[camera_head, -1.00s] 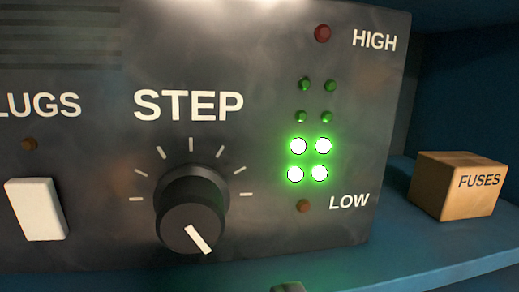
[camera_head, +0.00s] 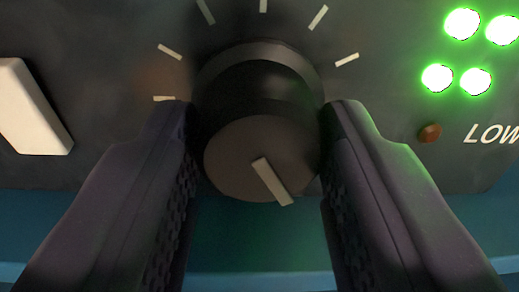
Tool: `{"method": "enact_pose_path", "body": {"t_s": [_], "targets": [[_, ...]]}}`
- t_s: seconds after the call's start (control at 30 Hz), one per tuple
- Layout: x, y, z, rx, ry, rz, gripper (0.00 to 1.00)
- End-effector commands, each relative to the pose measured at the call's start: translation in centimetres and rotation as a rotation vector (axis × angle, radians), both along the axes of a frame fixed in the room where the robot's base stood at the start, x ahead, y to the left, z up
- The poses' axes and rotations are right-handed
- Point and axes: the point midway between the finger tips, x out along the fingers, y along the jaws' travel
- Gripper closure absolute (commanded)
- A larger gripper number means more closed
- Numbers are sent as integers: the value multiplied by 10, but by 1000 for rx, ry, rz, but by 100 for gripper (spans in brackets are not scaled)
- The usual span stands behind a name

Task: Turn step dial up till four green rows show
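The step dial (camera_head: 262,150) is a round black knob on the dark panel, in the middle of the camera_head view. Its white pointer (camera_head: 272,182) points down and to the right. My gripper (camera_head: 262,112) has one dark finger on each side of the dial, with the fingertips near the panel. The fingers are spread, with narrow gaps beside the dial's front face; contact farther back cannot be made out. Two green lamp rows (camera_head: 457,78) are lit at the upper right. The lamps above them are out of view now.
A white switch (camera_head: 30,108) sits at the left, beyond my left finger. A small unlit red lamp (camera_head: 430,133) is beside the LOW label, right of my right finger. A blue shelf surface (camera_head: 260,283) lies below the panel.

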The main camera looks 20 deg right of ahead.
Motion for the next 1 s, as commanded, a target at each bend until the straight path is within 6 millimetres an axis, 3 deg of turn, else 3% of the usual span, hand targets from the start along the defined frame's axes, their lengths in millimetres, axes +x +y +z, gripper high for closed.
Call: {"method": "enact_pose_path", "body": {"t_s": [0.37,1.0], "targets": [[0,0,0,59,-17,0,87],[0,0,0,437,-125,0,87]]}}
